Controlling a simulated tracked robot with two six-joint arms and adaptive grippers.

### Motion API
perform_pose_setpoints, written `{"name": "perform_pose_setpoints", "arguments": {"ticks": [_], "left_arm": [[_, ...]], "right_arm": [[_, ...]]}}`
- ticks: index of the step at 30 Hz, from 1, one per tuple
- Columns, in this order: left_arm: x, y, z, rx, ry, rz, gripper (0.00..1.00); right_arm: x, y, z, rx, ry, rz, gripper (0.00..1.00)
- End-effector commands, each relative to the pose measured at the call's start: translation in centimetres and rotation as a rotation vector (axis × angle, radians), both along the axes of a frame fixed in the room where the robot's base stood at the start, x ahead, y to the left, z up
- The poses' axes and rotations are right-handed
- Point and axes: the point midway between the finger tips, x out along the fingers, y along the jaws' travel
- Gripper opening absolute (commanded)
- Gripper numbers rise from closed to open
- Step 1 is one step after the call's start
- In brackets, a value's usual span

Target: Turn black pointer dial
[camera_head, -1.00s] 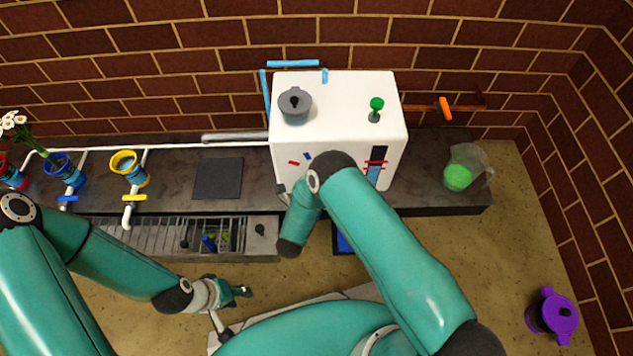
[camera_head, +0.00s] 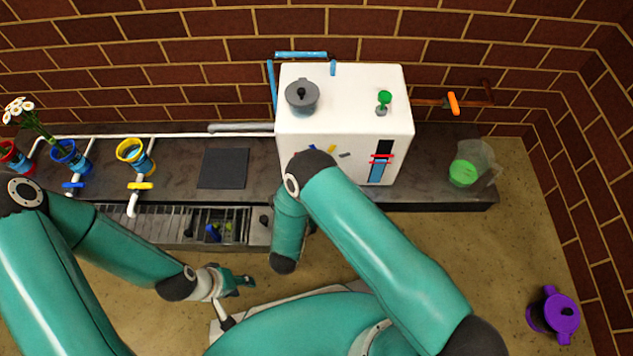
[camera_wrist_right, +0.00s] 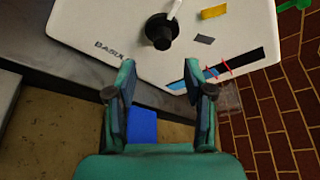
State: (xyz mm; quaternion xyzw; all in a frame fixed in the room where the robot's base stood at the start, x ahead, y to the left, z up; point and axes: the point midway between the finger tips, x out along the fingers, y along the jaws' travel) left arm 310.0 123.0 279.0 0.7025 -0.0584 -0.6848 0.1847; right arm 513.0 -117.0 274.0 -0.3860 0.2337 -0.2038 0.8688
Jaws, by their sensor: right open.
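The black dial (camera_wrist_right: 160,32) shows in the right wrist view on the front of a white machine (camera_wrist_right: 100,22). In the head view my right arm hides the dial, with a blue mark (camera_head: 311,147) showing on the machine (camera_head: 350,110). My left gripper (camera_head: 238,283) hangs low in front of the counter; its jaws are too small to read.
A grey-lidded pot (camera_head: 301,96) and a green knob (camera_head: 384,98) top the machine. A clear jug with green contents (camera_head: 463,173) stands right of it. Coloured pots, including a yellow one (camera_head: 135,154), stand left. A purple pot (camera_head: 553,313) is at lower right.

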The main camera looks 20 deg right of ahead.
Motion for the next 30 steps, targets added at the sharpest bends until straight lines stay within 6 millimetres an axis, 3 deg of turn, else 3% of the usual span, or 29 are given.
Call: {"name": "perform_pose_setpoints", "arguments": {"ticks": [13,19,25,30], "left_arm": [[0.0,0.0,-0.1,0.0,0.0,0.0,0.4],[0.0,0.0,-0.1,0.0,0.0,0.0,0.4],[0.0,0.0,-0.1,0.0,0.0,0.0,0.4],[0.0,0.0,-0.1,0.0,0.0,0.0,0.4]], "right_arm": [[-0.5,0.2,0.1,-0.004,0.011,0.004,0.53],[0.0,-0.4,-1.0,-0.072,0.204,0.108,0.53],[-1.1,-0.9,-3.1,-0.263,0.63,0.49,0.53],[-5.8,-0.6,-3.6,-0.512,0.928,1.05,0.53]]}}
